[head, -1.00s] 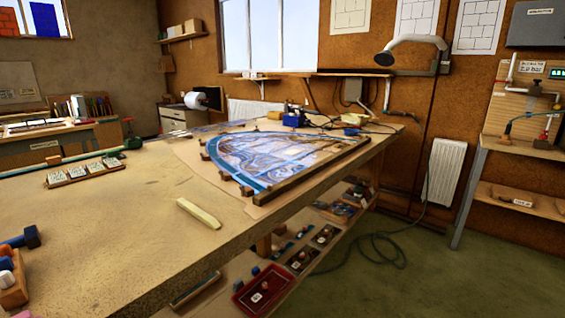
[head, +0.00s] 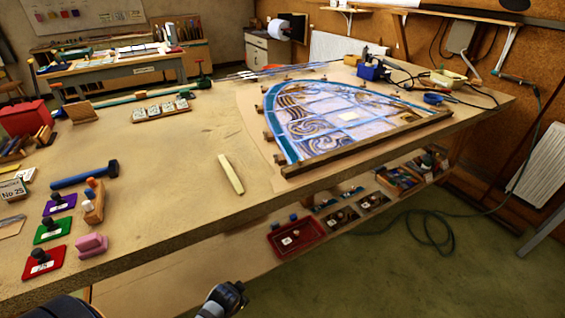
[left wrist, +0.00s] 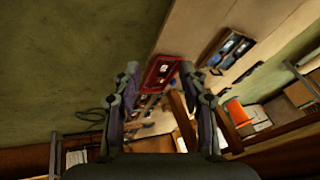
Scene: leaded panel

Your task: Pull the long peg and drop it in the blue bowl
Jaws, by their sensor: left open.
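A small wooden block (head: 94,204) with short pegs stands near the left front of the bench; one peg has a red top (head: 91,183). Which peg is the long one I cannot tell at this size. I cannot make out a blue bowl in either view. My left gripper (left wrist: 158,72) is open, its two fingers apart with nothing held between them. It points toward the lower shelf, with a red tray (left wrist: 160,73) beyond the fingertips. A dark part of my arm shows at the bottom edge of the head view. My right gripper is not identifiable.
A pale bar (head: 231,174) lies mid-bench, left of the leaded panel (head: 330,118). The red tray (head: 275,240) sits on the shelf below.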

